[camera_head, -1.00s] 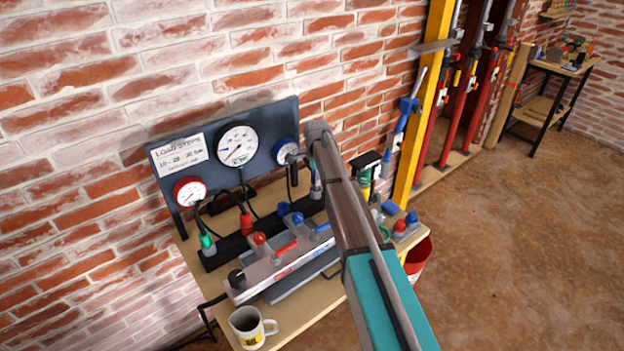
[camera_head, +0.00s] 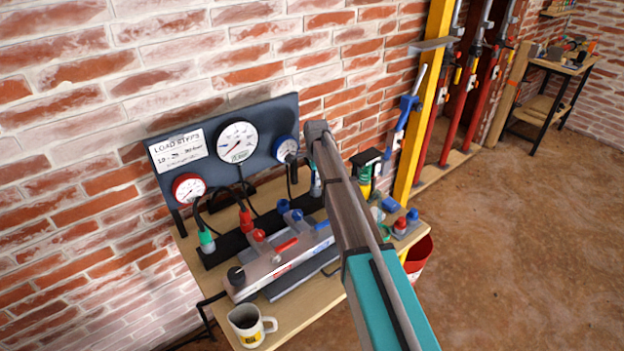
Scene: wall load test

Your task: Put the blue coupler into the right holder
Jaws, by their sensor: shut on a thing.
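A red coupler (camera_head: 246,221) and a green coupler (camera_head: 206,240) stand upright on the rail to the left, each with a black hose. My gripper is hidden behind my arm, which crosses the bench from the lower right.
A gauge board (camera_head: 264,186) with three dials stands behind the rail. A grey block (camera_head: 265,273) with red and blue levers lies in front. A white mug (camera_head: 246,326) stands at the front edge. Tools and a red bucket (camera_head: 419,262) are right of my arm.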

